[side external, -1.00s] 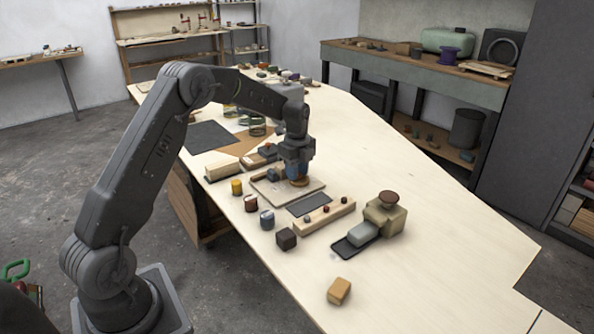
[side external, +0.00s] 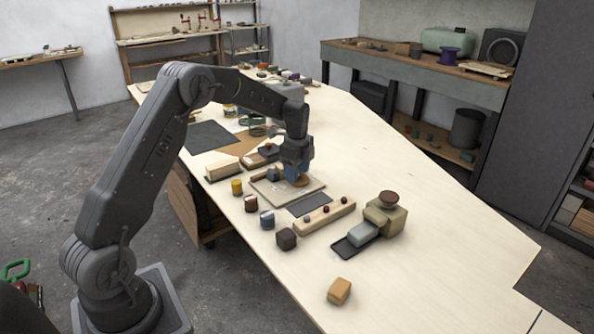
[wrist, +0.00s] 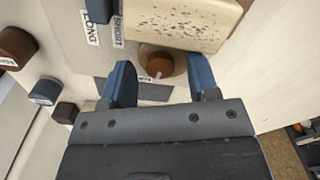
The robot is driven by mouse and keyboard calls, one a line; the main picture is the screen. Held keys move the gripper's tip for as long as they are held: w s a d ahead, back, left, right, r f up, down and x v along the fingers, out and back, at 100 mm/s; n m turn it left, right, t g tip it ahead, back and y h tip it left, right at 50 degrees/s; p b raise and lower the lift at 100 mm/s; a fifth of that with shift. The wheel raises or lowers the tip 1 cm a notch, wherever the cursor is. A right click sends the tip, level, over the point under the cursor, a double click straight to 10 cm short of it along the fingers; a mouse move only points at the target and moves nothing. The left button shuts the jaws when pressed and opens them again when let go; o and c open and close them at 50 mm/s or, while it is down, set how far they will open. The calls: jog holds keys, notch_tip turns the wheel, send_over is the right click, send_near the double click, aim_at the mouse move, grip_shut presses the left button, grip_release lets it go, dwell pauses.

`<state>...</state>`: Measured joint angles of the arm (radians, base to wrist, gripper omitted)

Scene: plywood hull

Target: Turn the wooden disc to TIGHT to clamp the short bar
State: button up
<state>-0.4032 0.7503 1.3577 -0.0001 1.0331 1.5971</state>
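The round wooden disc (wrist: 162,63) has a reddish-brown knob in its middle and lies between my fingers in the wrist view. It also shows in the side view (side external: 299,181) on a pale board (side external: 268,194). My gripper (wrist: 162,80) is open; its two blue fingers straddle the disc, with a gap at the left finger and the right one close to the rim. Labels reading LONG and SHORT (wrist: 118,30) are beside it. A small label below the disc is too small to read. A pale speckled block (wrist: 180,20) lies above the disc; I cannot tell whether it is the short bar.
A wooden rail with knobs (side external: 325,217), a dark plate (side external: 309,204) and a beige fixture (side external: 386,217) stand in front. The table's right side is clear.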

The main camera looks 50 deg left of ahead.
jog(key=shift+r, duration=0.1)
notch_tip(320, 180, up, 14)
dwell(0.6)
jog(key=w+d+f+g+y, duration=0.2)
jog(key=d+y, duration=0.2)
jog(key=d, duration=0.2)
jog(key=x, duration=1.3)
jog(key=shift+w+a, duration=0.25)
jog(key=shift+a, duration=0.15)
